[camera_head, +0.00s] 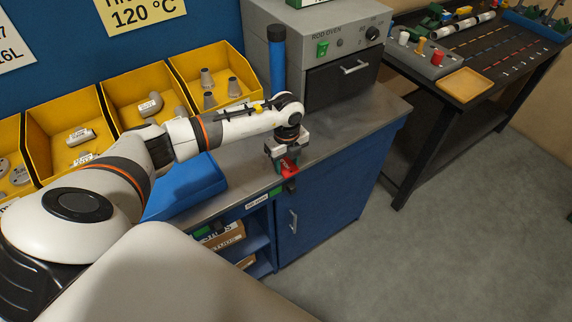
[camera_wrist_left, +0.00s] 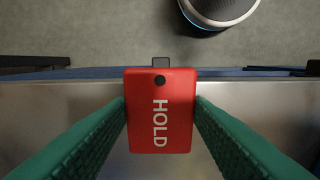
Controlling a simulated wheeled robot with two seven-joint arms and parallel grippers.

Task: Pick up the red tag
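The red tag (camera_wrist_left: 160,130) reads "HOLD" and has a dark hole near its top. It shows in the left wrist view between the two green fingers of my left gripper (camera_wrist_left: 161,112). The fingertips meet its left and right edges, with no clear gap. In the head view the red tag (camera_head: 289,167) is partly hidden below my left gripper (camera_head: 285,160), at the front edge of the metal counter (camera_head: 335,137). I cannot tell whether it rests on anything. My right gripper is not in view.
Yellow bins (camera_head: 152,83) with grey parts line the back wall. A blue post (camera_head: 277,60) and the rod oven (camera_head: 322,50) stand behind the gripper. A dark bench (camera_head: 480,70) stands at right, beyond open floor.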

